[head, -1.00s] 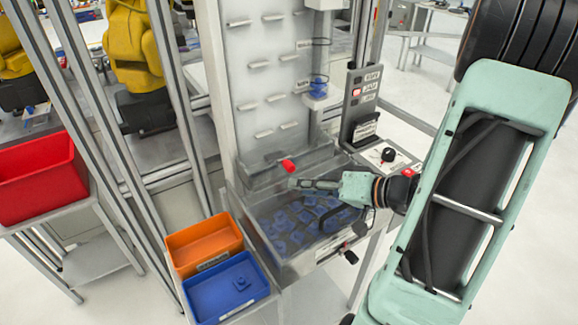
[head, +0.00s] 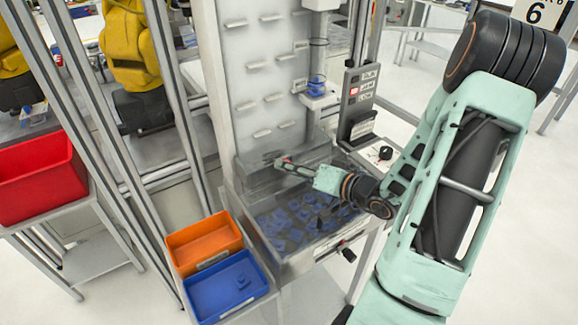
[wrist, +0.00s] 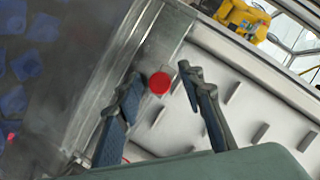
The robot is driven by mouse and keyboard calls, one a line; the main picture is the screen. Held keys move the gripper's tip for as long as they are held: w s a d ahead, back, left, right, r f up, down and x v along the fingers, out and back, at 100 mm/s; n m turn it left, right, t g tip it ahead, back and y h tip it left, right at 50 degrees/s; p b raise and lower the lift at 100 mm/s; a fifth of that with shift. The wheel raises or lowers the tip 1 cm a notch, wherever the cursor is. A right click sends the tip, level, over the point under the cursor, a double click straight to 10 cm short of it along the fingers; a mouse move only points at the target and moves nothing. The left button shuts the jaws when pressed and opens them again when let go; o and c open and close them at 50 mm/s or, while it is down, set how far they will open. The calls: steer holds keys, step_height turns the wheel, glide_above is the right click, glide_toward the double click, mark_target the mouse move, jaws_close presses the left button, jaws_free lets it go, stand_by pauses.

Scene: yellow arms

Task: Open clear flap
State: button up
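The clear flap (head: 258,180) is a see-through panel at the foot of the white pegged tower, at the back of the metal bin. Its red knob (wrist: 160,83) shows in the wrist view between and just beyond my fingertips. In the head view the knob is mostly hidden by my gripper (head: 283,163). My gripper (wrist: 160,74) is open, one finger on each side of the knob. I cannot tell whether either finger touches it. The flap looks down, but its exact angle is hard to see.
The metal bin (head: 291,266) holds several blue parts. A white pegged tower (head: 262,75) stands behind it. A dark panel with lit labels (head: 357,95) stands to the right. Orange (head: 203,243), blue (head: 227,286) and red (head: 40,180) bins are at the left. Yellow robot arms (head: 140,45) stand behind metal posts.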

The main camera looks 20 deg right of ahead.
steer(key=shift+w+a+f, duration=0.15)
steer(key=shift+w+a, duration=0.05)
steer(key=shift+w, duration=0.1)
steer(key=shift+c, duration=0.6)
jaws_close()
